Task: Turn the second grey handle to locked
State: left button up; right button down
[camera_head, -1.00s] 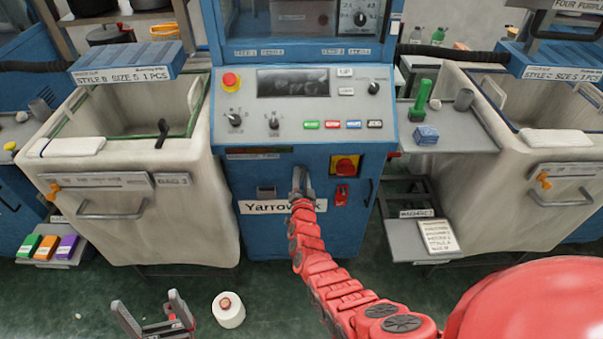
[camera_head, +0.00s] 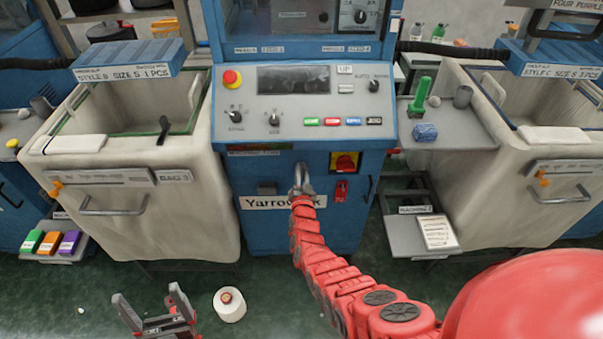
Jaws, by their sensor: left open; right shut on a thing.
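The blue knitting machine (camera_head: 340,225) stands in the middle, with a "Yarrowick" label on its lower front. My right gripper (camera_head: 302,180) is at this front, just above the label, shut on a small grey piece that looks like a handle. The jaws and wrist mostly hide that piece, so I cannot tell its angle. My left gripper (camera_head: 150,306) is open and empty, low over the green floor at the bottom left.
A red and yellow rotary switch (camera_head: 345,163) and a red tag (camera_head: 341,191) are close right of my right gripper. Cream bins (camera_head: 190,220) flank the machine. A white cone (camera_head: 229,305) stands on the floor beside my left gripper. A low grey shelf (camera_head: 400,240) is at the right.

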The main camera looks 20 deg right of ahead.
jog(key=shift+w+d+r, duration=0.1)
jog(key=shift+r, duration=0.25)
dwell(0.3)
jog(key=c, duration=0.8)
grip_release()
jog(key=shift+c, duration=0.2)
jog(key=shift+f, duration=0.3)
jog(key=shift+s+a+p, duration=0.2)
jog(key=shift+s+p, duration=0.15)
jog(key=shift+s, duration=0.25)
jog(key=v, duration=1.6)
jog(key=shift+d+r, duration=0.1)
